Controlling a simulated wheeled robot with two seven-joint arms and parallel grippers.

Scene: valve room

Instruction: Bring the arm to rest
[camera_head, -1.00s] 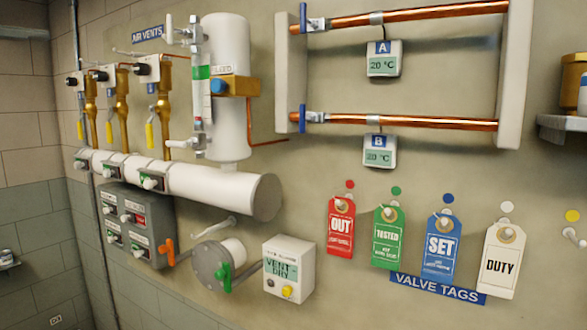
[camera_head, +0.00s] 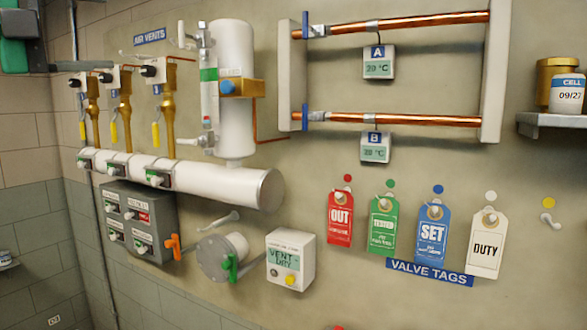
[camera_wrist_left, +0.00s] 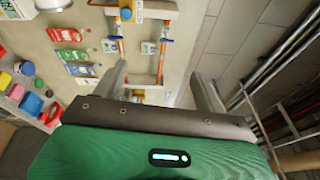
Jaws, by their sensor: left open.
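My left gripper (camera_wrist_left: 165,85) shows in the left wrist view, its two grey fingers spread apart with nothing between them. Its green body (camera_wrist_left: 150,155) fills the bottom of that view. In the head view, a green and black part of my left arm (camera_head: 14,38) shows at the top left edge, with a grey finger reaching right in front of the wall, near the air vents. It is apart from the tags and the copper pipes. My right gripper is in neither view.
The wall holds a white pipe (camera_head: 215,186), brass air vents (camera_head: 168,105), copper pipes (camera_head: 400,119), a grey switch box (camera_head: 140,225) and a vent display box (camera_head: 290,260). Several hanging tags include a red OUT tag (camera_head: 340,220). A shelf (camera_head: 550,125) with jars stands at right.

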